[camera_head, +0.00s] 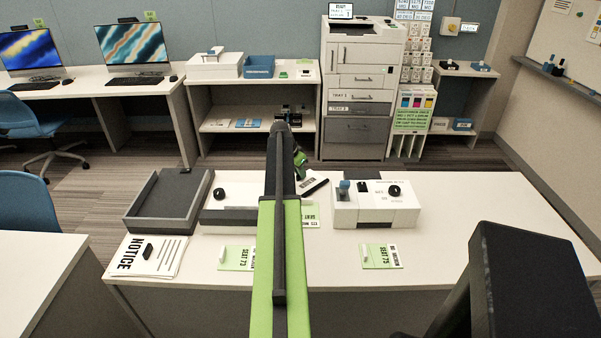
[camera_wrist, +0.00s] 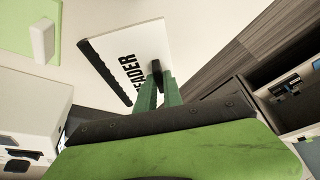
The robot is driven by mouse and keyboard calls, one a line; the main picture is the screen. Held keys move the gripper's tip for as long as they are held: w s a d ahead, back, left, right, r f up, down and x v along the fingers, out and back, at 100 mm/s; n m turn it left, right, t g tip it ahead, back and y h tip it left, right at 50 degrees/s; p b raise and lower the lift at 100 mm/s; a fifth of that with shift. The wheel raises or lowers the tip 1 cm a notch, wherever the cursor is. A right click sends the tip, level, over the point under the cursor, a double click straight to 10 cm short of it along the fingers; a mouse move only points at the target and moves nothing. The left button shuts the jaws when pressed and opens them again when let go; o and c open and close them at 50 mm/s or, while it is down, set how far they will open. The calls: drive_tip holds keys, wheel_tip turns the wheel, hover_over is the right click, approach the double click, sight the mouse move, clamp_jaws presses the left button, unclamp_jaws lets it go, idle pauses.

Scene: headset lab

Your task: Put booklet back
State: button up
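The booklet (camera_wrist: 140,50) is white with a black edge strip and black lettering ending in "EADER". In the head view the booklet (camera_head: 316,187) shows above or on the far part of the near desk, just right of my arm. My gripper (camera_wrist: 157,78) has its two green fingers at a small dark block on the booklet's edge and appears shut on it. In the head view the gripper (camera_head: 301,164) is partly hidden behind my arm. I cannot tell whether the booklet touches the desk.
The near desk (camera_head: 460,235) holds a dark grey open tray (camera_head: 140,228), a notice sheet (camera_head: 133,258), white device boxes (camera_head: 374,205) and green cards (camera_head: 382,256). Across the floor stand a printer (camera_head: 359,85), a shelf unit (camera_head: 213,95) and a label rack (camera_head: 413,105). The desk's right side is clear.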

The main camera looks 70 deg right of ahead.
drive_tip(key=o, duration=0.4)
drive_tip(key=shift+r+p, duration=0.5)
drive_tip(key=p+v, duration=1)
drive_tip(key=v, duration=0.1)
drive_tip(key=shift+w+a+r, duration=0.1)
drive_tip(key=shift+a+r, duration=0.05)
